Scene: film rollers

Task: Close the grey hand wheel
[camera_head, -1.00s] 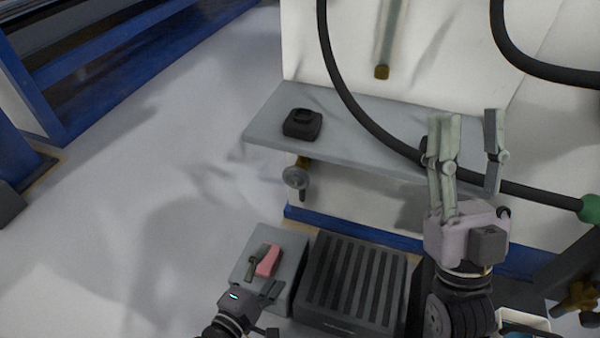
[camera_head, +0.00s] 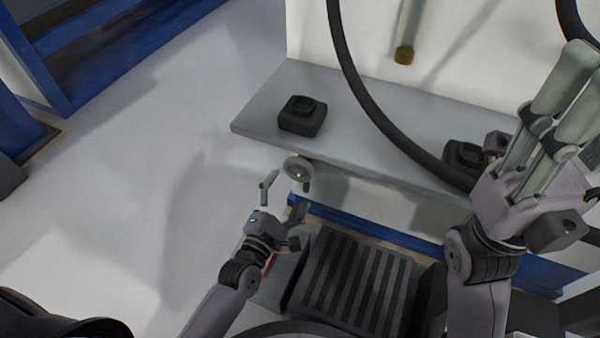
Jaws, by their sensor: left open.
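The grey hand wheel (camera_head: 298,168) is a small round wheel on a valve below the front edge of the grey shelf, left of its middle. My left gripper (camera_head: 285,198) is open and empty, just below the wheel. One finger is at the lower left of the wheel and the other is below it. I cannot tell whether either finger touches it. My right gripper (camera_head: 550,105) is large at the right, its long pale fingers pointing up over the shelf. Its jaw opening is not clear.
A black block (camera_head: 301,116) sits on the grey shelf (camera_head: 262,110), and a dark object (camera_head: 463,158) lies by a black hose (camera_head: 352,85). A ribbed dark box (camera_head: 350,283) stands below. The floor at the left is clear.

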